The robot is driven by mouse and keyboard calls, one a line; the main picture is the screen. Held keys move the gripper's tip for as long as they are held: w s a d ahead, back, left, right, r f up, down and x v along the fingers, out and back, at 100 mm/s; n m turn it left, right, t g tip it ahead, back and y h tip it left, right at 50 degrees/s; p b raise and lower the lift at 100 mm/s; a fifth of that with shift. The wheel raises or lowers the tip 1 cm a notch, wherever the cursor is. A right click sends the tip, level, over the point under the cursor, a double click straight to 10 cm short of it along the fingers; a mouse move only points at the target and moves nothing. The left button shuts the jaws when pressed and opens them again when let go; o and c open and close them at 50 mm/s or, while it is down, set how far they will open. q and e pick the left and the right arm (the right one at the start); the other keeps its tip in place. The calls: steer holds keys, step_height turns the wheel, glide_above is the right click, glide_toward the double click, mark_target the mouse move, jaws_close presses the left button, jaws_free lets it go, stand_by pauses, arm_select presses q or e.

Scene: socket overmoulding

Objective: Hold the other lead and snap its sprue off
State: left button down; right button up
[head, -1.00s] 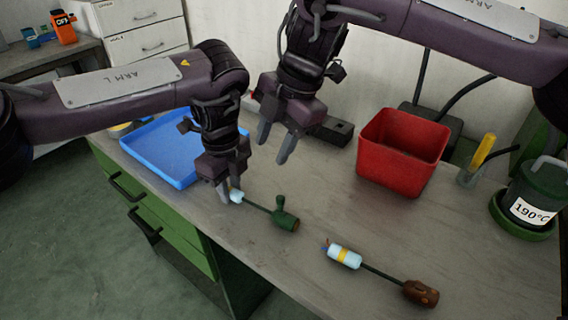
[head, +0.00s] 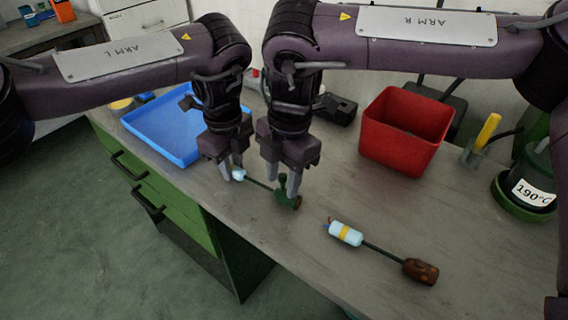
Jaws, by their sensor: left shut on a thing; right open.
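A lead with a dark green moulded socket (head: 290,201) and a pale blue end (head: 239,174) lies on the bench. A thin dark cable joins the two. My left gripper (head: 231,174) is shut on the lead at its pale blue end. My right gripper (head: 287,188) is open, pointing down at the green socket, with its fingers around or just above its upright stub, the sprue; contact cannot be told. Another lead, with a brown moulded socket (head: 421,271) and a pale blue end with a yellow band (head: 345,233), lies nearer the front, apart from both grippers.
A blue tray (head: 150,125) is at the left behind my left gripper. A red bin (head: 388,150) stands at the back right. A green pot marked 190°C (head: 533,190) and a yellow-handled tool (head: 487,133) are at the far right. The bench's front edge (head: 225,222) is close.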

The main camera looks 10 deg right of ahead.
mark_target(281, 177)
steer(key=shift+c, duration=0.4)
jaws_close()
steer(key=c, duration=0.5)
jaws_free()
steer(key=shift+c, duration=0.2)
jaws_close()
steer(key=shift+d, duration=0.15)
steer(key=shift+r, duration=3.05)
